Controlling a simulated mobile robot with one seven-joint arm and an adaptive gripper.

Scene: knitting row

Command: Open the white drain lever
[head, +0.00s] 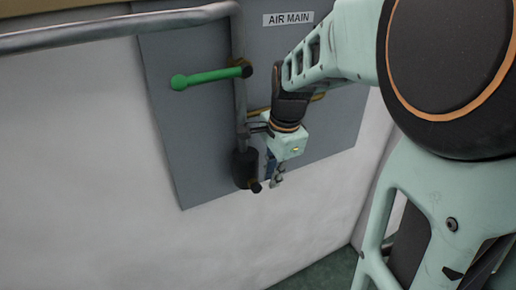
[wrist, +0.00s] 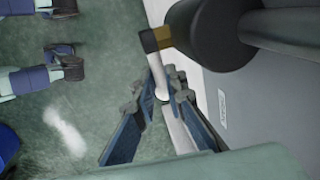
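The white drain lever (wrist: 172,115) shows in the wrist view as a pale bar running down from a black and brass valve fitting (wrist: 155,38). In the head view my gripper (head: 275,178) points down beside the black cylinder (head: 245,168) at the bottom of the pipe. A dark valve end (head: 256,187) shows below that cylinder. The lever is hidden or too small there.
A grey pipe (head: 110,30) runs along the top and down to the cylinder. The white wall (head: 110,200) below and left is clear.

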